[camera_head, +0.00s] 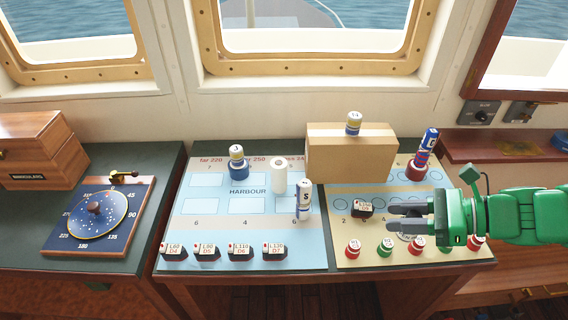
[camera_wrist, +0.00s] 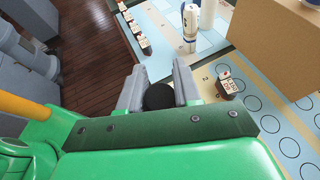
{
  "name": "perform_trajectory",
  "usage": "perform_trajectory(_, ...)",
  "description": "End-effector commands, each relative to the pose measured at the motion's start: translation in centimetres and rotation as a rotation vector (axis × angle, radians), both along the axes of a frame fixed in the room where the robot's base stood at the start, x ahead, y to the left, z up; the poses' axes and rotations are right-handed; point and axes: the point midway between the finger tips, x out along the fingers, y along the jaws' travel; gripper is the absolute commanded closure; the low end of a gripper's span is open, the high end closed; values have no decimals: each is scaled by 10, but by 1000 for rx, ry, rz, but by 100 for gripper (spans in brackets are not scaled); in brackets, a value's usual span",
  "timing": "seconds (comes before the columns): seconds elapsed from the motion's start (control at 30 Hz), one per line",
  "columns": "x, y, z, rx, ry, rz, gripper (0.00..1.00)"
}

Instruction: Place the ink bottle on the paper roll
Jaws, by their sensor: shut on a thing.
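My gripper (camera_head: 391,216) is above the right part of the chart board, its fingers pointing left. In the wrist view its fingers (camera_wrist: 157,78) are closed around a dark round thing (camera_wrist: 160,97), seemingly the ink bottle. In the head view the fingers hide most of it. The paper roll (camera_head: 278,176) is a white upright cylinder on the blue HARBOUR half, left of and farther back than my gripper. A white cylinder at the top of the wrist view (camera_wrist: 208,14) seems to be this roll. Nothing rests on its top.
A white and blue bottle marked S (camera_head: 304,199) stands just right of the roll. A cardboard box (camera_head: 350,155) with a small bottle (camera_head: 353,123) on top stands behind. A small black block (camera_head: 362,208) is left of my fingers. A blue bottle stack (camera_head: 238,165) stands left.

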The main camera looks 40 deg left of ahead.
Motion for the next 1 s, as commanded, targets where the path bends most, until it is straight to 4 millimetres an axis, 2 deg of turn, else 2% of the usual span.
perform_trajectory(0.47, -7, 84, 28, -13, -9, 80, 100)
perform_trajectory(1.0, -43, 182, 69, -3, -7, 164, 100)
